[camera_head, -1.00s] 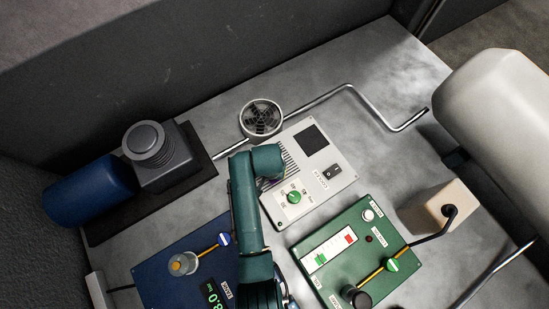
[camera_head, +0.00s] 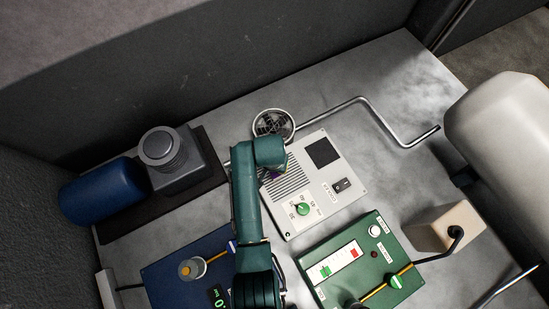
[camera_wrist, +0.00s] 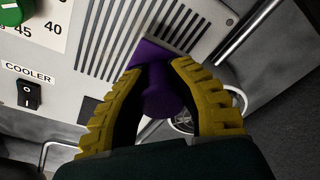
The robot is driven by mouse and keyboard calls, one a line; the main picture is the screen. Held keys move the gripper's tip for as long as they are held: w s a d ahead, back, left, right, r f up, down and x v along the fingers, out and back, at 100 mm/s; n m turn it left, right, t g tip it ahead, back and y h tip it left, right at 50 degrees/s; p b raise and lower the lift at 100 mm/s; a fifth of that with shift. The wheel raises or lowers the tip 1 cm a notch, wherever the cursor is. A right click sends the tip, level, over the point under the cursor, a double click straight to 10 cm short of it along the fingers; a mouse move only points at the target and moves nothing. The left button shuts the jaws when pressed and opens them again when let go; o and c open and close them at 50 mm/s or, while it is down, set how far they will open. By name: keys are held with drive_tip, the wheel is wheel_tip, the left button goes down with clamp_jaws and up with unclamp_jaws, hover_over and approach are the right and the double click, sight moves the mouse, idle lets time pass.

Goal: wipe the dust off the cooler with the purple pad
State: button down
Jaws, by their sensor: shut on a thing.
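The cooler (camera_head: 324,194) is a light grey panel with a slotted vent, a dark square window, a green knob and a black rocker switch. In the wrist view its slotted face (camera_wrist: 112,35) fills the top, with the label "COOLER" beside the switch. My gripper (camera_wrist: 158,75) has yellow ribbed fingers shut on the purple pad (camera_wrist: 160,90). The pad lies over the slats and looks to be against them; exact contact cannot be told. I cannot make out dust clearly.
A round fan (camera_head: 273,124) and a bent metal pipe (camera_head: 365,108) lie behind the cooler. A green panel (camera_head: 348,262) stands in front, a dark blue panel (camera_head: 165,271) at left. A grey motor-like unit (camera_head: 178,160) is at far left, a large white tank (camera_head: 505,130) at right.

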drive_tip(key=shift+r+p, duration=1.95)
drive_tip(key=shift+r, duration=0.25)
drive_tip(key=shift+d, duration=0.1)
